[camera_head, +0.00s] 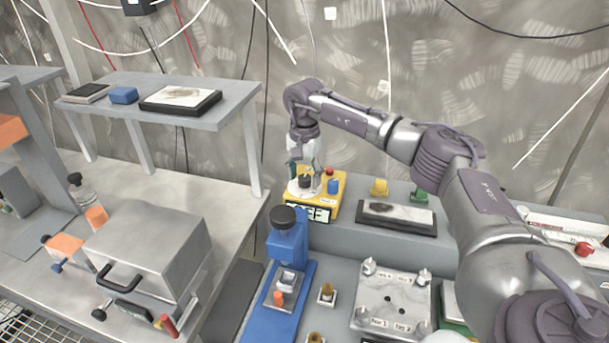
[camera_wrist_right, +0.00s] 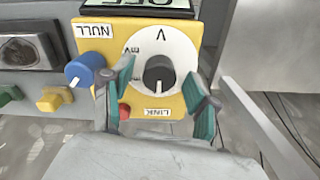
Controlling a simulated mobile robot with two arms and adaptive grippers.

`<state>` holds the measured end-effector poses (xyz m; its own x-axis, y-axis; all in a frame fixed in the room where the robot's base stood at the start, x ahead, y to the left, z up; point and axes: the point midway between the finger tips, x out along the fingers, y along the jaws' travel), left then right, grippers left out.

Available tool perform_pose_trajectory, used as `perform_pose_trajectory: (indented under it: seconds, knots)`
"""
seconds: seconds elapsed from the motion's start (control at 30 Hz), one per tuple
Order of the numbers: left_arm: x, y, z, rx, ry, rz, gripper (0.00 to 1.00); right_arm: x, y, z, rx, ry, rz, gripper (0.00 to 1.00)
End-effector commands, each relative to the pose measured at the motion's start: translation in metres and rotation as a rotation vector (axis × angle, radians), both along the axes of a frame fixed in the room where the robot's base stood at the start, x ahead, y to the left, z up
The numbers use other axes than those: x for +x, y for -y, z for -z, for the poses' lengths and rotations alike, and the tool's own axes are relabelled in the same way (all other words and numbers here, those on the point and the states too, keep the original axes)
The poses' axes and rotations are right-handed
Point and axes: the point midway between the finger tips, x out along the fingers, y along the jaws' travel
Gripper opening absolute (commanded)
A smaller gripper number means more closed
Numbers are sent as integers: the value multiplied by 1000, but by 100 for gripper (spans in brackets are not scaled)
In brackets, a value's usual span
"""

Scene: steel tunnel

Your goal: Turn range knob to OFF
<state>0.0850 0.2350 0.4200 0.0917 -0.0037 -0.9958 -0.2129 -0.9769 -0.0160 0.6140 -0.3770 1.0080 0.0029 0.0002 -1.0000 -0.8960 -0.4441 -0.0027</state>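A yellow meter box (camera_head: 329,198) stands on the grey bench, with a display (camera_head: 308,213) on its near side that seems to read OFF. In the right wrist view the display (camera_wrist_right: 150,3) is mostly cut off at the top. The black range knob (camera_wrist_right: 159,73) sits on a white dial (camera_wrist_right: 137,49) with V and mV marks; a white mark on the knob points down in this view. My right gripper (camera_head: 305,172) is over the box. In the wrist view its teal fingers (camera_wrist_right: 160,78) are open on either side of the knob, with gaps. My left gripper is out of view.
A blue NULL knob (camera_wrist_right: 84,69) and a red LINK button (camera_wrist_right: 124,111) are close to the fingers. Yellow (camera_head: 379,187) and green (camera_head: 418,196) pieces and a dark framed plate (camera_head: 397,229) are to the right. A blue press (camera_head: 287,248) stands in front.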

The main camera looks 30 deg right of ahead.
Motion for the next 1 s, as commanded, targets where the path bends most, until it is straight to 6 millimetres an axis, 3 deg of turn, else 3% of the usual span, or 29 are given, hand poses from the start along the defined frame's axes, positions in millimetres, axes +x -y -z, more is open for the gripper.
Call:
perform_pose_trajectory:
  seconds: [0.27,0.7,1.0]
  knots:
    - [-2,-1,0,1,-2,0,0,0,0,-9,0,0,0,59]
    - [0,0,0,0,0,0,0,0,0,-95,0,2,0,59]
    - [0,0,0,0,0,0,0,0,0,-119,0,-1,0,59]
